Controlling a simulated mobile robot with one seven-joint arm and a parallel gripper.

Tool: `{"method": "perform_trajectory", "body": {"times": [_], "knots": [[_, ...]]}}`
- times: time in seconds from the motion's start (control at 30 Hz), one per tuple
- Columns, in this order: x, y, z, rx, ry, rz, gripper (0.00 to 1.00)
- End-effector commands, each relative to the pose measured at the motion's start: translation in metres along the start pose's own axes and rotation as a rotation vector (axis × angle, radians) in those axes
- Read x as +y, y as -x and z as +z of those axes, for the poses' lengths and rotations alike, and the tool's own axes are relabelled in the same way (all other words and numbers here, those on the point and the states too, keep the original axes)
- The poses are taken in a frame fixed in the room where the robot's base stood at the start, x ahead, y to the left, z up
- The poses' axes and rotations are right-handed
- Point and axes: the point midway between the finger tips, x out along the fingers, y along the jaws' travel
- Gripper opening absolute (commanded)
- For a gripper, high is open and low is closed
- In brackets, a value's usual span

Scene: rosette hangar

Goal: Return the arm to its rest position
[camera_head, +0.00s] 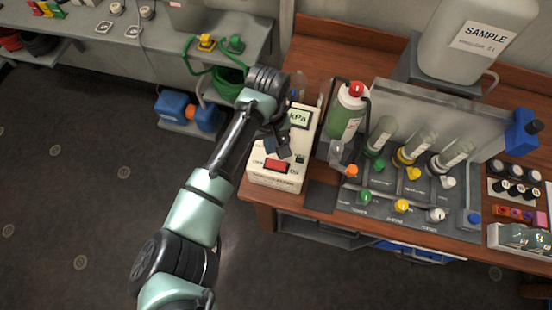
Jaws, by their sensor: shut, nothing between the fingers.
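My arm reaches up from the bottom of the view, bent, with its end over the left part of the wooden bench. My gripper (277,148) is shut and empty. It is in front of a white meter (275,182) marked kPa with a red switch, and hides part of its face. Whether the gripper touches the meter I cannot tell.
The wooden bench (312,50) holds a green bottle (346,112), a grey panel (330,195) with several coloured knobs, and a large SAMPLE container (470,40). A grey shelf (150,40) stands at the back left. The dark floor (80,200) on the left is clear.

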Motion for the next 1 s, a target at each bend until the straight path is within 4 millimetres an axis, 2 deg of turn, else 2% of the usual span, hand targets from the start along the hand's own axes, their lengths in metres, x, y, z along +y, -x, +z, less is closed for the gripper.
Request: {"method": "perform_trajectory", "body": {"times": [0.47,0.57,0.67,0.77,0.8,0.87,0.9,0.97,1.0], "knots": [[0.0,-0.001,0.0,0.0,0.0,-0.001,0.0],[0.02,0.009,-0.011,0.06,-0.038,0.042,0.0],[0.06,0.038,-0.035,0.204,-0.112,0.136,0.0],[0.107,0.089,-0.062,0.409,-0.201,0.255,0.0],[0.124,0.114,-0.071,0.5,-0.232,0.301,0.0],[0.145,0.153,-0.082,0.638,-0.275,0.365,0.0],[0.155,0.182,-0.087,0.735,-0.299,0.403,0.0],[0.167,0.226,-0.092,0.882,-0.328,0.455,0.0],[0.171,0.257,-0.093,0.983,-0.342,0.484,0.0]]}}
